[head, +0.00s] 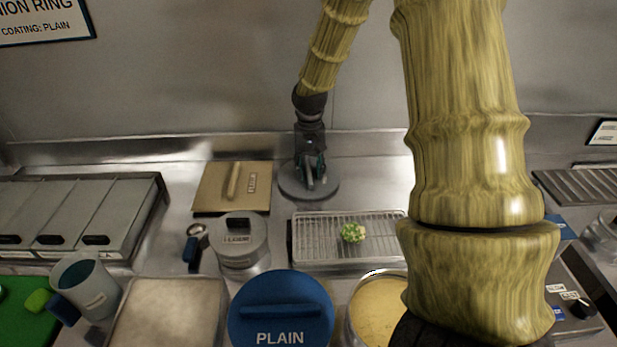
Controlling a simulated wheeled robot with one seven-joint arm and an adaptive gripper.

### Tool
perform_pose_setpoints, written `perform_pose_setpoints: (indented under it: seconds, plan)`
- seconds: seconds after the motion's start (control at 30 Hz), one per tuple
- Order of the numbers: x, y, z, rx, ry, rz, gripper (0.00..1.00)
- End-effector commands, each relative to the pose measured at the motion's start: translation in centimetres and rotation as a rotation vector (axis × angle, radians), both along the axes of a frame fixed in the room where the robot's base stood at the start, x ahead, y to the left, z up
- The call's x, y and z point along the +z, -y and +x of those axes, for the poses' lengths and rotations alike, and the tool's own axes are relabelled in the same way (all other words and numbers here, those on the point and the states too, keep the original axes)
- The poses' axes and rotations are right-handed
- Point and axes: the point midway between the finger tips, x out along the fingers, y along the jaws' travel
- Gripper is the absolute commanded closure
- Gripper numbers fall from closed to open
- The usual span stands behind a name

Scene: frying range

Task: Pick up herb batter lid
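A round, flat grey lid (292,188) lies at the back of the steel counter; no label on it is readable, so I cannot tell if it is the herb batter lid. My gripper (315,187) points down right over this lid, fingers at its middle. The fingers hide the lid's centre and any handle, and I cannot tell whether they are closed on it. A grey lidded pot (240,256) with a small unreadable label stands to the front left. A blue lid (280,322) marked PLAIN is at the front, beside an open pot of yellow batter (378,315).
A wire rack (310,245) with a green-coated piece (353,232) stands just in front of the gripper. A tan board (210,198) is left of it. A grey cup (88,285) and lidded bins (85,215) are farther left. My arm hides the right middle.

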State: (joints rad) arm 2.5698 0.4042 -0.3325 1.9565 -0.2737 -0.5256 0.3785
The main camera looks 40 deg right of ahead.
Motion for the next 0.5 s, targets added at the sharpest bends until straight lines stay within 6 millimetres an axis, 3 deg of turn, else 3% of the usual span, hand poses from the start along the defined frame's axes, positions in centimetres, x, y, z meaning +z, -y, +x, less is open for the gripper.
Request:
perform_pose_setpoints:
  seconds: [0.5]
  plan:
    - [-0.41,0.01,-0.03,0.001,-0.001,0.000,0.61]
